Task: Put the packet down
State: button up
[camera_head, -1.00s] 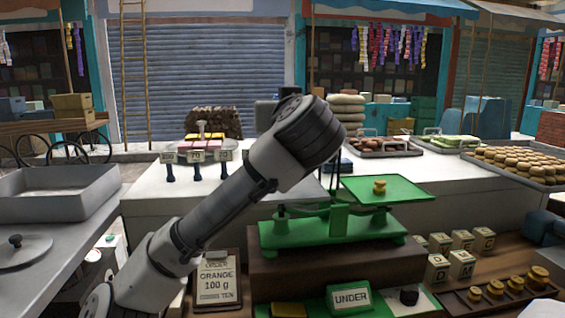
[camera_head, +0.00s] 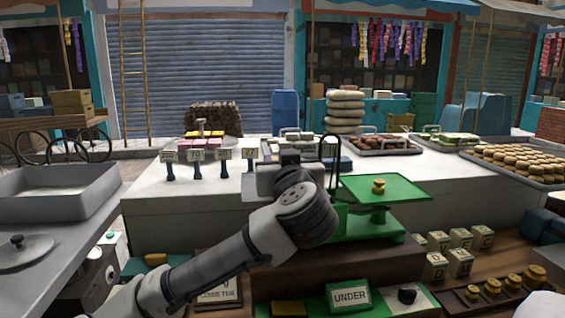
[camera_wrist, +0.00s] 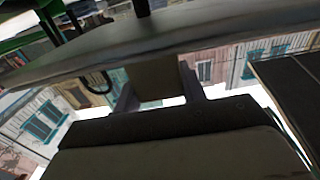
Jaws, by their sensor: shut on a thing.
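My gripper (camera_wrist: 158,92) shows in the wrist view with its two dark fingers on either side of a dull brown block-like thing (camera_wrist: 155,76). This looks like the packet, held between them, though its print and full shape cannot be seen. In the head view my gripper is mostly hidden behind my wrist, over the white counter, left of the green balance scale (camera_head: 368,228). The packet cannot be made out there. A green tray with an UNDER sign (camera_head: 350,297) lies at the front, with a yellow block (camera_head: 289,309) on its left part.
The scale's right pan (camera_head: 405,190) holds a brass weight. Sweets trays (camera_head: 388,146) line the back counter. Small sign stands (camera_head: 196,157) are at left. Cream cubes (camera_head: 460,262) and brass weights (camera_head: 495,288) stand at right. A metal tray (camera_head: 55,190) is at far left.

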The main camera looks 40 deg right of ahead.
jog(key=shift+f, duration=0.2)
jog(key=o, duration=1.1)
jog(key=shift+r, duration=0.35)
jog(key=b+v, duration=0.3)
jog(key=v, duration=0.9)
jog(key=shift+s+f, duration=0.1)
jog(key=shift+d, duration=0.1)
dwell(0.9)
